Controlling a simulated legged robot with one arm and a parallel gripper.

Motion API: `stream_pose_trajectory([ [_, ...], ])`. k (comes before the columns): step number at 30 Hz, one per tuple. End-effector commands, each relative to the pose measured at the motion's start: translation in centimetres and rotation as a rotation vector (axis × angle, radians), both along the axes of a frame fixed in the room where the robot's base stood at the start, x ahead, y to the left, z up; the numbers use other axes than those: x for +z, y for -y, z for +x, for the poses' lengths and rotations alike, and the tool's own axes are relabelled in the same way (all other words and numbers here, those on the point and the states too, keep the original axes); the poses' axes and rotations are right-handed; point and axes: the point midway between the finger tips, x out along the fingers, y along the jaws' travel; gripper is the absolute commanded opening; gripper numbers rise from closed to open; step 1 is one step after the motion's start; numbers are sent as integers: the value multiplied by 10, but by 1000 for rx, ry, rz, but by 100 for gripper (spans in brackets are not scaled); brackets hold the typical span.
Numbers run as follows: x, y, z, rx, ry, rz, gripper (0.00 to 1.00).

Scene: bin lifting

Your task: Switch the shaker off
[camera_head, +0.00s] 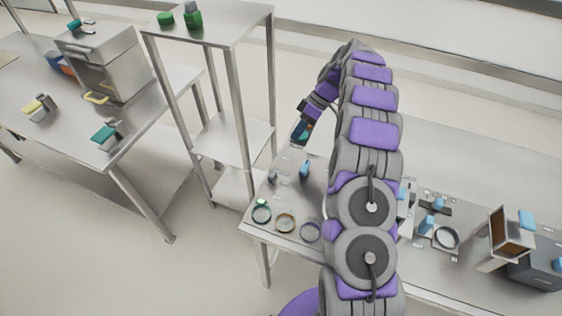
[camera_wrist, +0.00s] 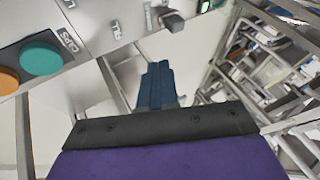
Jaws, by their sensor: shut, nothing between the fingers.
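My gripper (camera_head: 300,132) hangs at the end of my raised arm, above the back left of the near bench in the head view. In the wrist view its dark blue fingers (camera_wrist: 157,85) are together and empty. Beyond the fingertips, apart from them, a small dark grey knob or lever (camera_wrist: 172,20) stands on a pale labelled surface. A small lit green patch (camera_wrist: 204,6) shows beside it at the top edge. I cannot tell for sure which thing is the shaker; my arm hides part of the bench.
The bench (camera_head: 258,228) carries several round rings at its front left; teal (camera_wrist: 41,58) and orange (camera_wrist: 8,81) discs show close by in the wrist view. A dark grey box (camera_head: 537,270) stands at the right. A tall shelf (camera_head: 232,20) rises left of the bench.

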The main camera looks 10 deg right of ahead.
Motion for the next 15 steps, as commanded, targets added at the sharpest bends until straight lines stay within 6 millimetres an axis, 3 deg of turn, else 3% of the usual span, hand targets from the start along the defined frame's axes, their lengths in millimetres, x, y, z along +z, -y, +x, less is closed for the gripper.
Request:
stream_pose_trajectory([
  [6, -23, 12, 9, 33, 31, 22, 0],
  [15, -26, 15, 11, 42, 40, 27, 0],
])
